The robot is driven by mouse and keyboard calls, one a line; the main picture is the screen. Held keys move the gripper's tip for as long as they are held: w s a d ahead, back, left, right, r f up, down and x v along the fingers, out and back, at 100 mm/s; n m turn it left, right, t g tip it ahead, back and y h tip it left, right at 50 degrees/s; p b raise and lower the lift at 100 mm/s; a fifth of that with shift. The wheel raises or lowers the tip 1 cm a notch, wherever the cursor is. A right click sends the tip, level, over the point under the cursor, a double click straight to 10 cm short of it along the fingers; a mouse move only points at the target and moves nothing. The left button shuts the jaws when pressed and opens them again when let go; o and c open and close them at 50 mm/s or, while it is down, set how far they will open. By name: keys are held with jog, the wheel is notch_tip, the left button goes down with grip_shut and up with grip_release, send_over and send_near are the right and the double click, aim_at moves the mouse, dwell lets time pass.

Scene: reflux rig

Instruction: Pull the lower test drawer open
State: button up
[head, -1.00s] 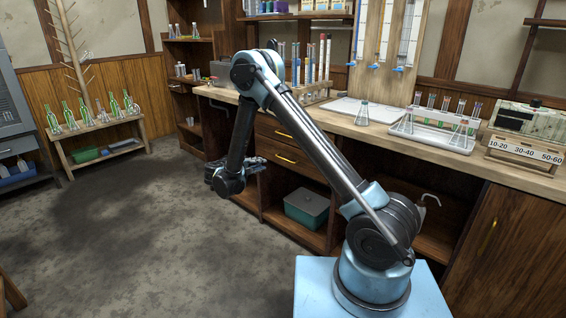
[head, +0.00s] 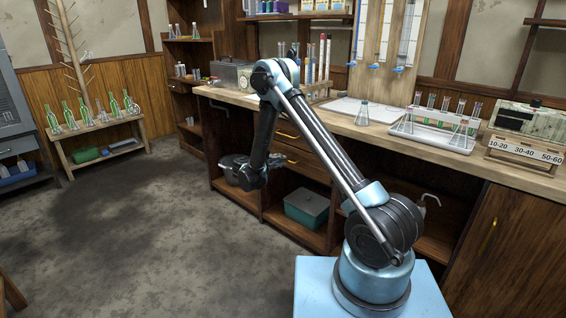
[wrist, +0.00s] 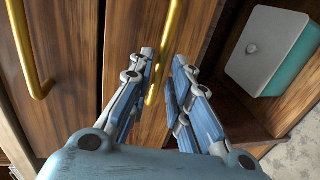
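The lower drawer (head: 315,171) is under the bench, and its front looks flush. Its brass bar handle (wrist: 166,50) shows in the wrist view, lying lengthwise between the two fingers of my gripper (wrist: 165,58). The fingers are apart, with a gap on both sides of the bar. I cannot tell whether the fingertips reach past the bar. In the head view my gripper (head: 276,160) is in front of the drawer and partly covers its handle. The upper drawer (head: 273,129) is above, also flush, and its brass handle (wrist: 28,50) is at left in the wrist view.
A teal box with a grey lid (head: 306,207) sits on the open shelf below the drawers; it also shows in the wrist view (wrist: 268,50). Glassware racks (head: 433,130) stand on the bench top (head: 345,121).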

jog(key=shift+x, duration=1.6)
